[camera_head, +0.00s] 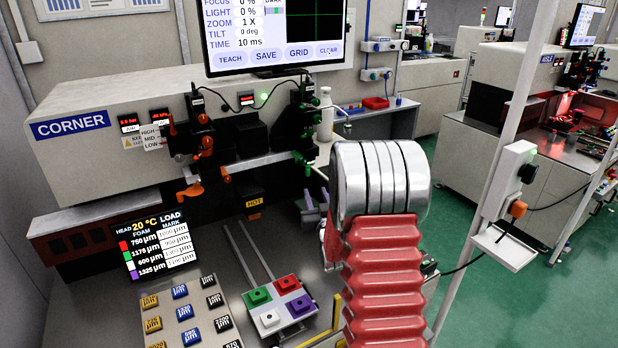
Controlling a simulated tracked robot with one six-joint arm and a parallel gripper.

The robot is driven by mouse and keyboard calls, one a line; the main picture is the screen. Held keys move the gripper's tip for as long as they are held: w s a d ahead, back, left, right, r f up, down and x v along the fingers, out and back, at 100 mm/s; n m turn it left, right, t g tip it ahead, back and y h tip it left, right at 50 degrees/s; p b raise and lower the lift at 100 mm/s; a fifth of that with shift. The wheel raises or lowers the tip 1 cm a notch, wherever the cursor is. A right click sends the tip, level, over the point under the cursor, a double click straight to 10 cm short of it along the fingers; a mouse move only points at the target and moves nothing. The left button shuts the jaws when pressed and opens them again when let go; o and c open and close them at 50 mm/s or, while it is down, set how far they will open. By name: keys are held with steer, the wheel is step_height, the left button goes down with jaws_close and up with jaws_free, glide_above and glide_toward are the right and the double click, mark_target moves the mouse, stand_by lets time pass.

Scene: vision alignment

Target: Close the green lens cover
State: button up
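Green parts (304,157) sit at the lower end of the right-hand dark camera unit on the front of the CORNER machine. They are small and dark, so I cannot tell which piece is the lens cover or how far it stands open. A matching unit with orange parts (190,190) is on the left. My own arm, a silver joint above red ribbed bellows, rises at centre right, to the right of the green parts. My gripper cannot be made out; the arm hides the area behind it.
A monitor (270,60) with a black, green-lined picture stands above the machine. Below are a pad with green, red, white and purple blocks (279,305), a label board (185,318) and a readout (160,245). A pale post (490,150) with a switch box stands right; green floor lies beyond.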

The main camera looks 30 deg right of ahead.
mark_target(308, 173)
steer(key=x, duration=1.2)
jaws_close()
stand_by(0.3)
stand_by(0.3)
